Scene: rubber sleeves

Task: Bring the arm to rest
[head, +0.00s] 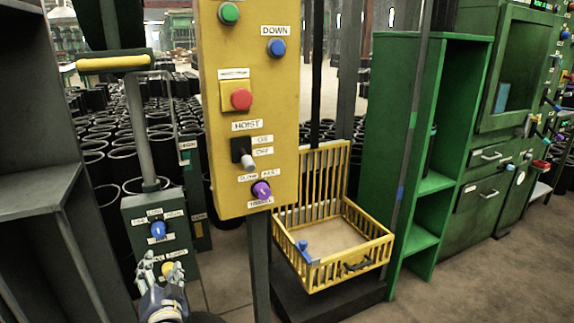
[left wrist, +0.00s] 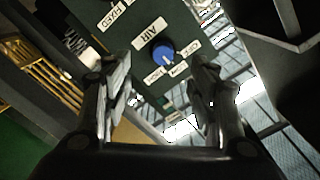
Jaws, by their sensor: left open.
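My left gripper (head: 160,266) is low at the left in the head view, in front of the lower part of a dark green control box (head: 137,213). Its fingers are spread with nothing between them; they also show in the left wrist view (left wrist: 163,82). A blue knob (head: 158,230) on the box is just above the fingertips. In the left wrist view the blue knob (left wrist: 163,52) lies beyond the gap between the fingers, apart from them. A yellow part of the box is partly hidden behind the gripper. My right gripper is not in view.
A yellow hoist panel (head: 248,110) with buttons and switches stands right of the gripper. A yellow basket (head: 327,278) sits beyond it. A grey shelf (head: 35,190) is close at the left. Green shelving (head: 398,150) stands right. Bare floor (head: 470,285) shows at lower right.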

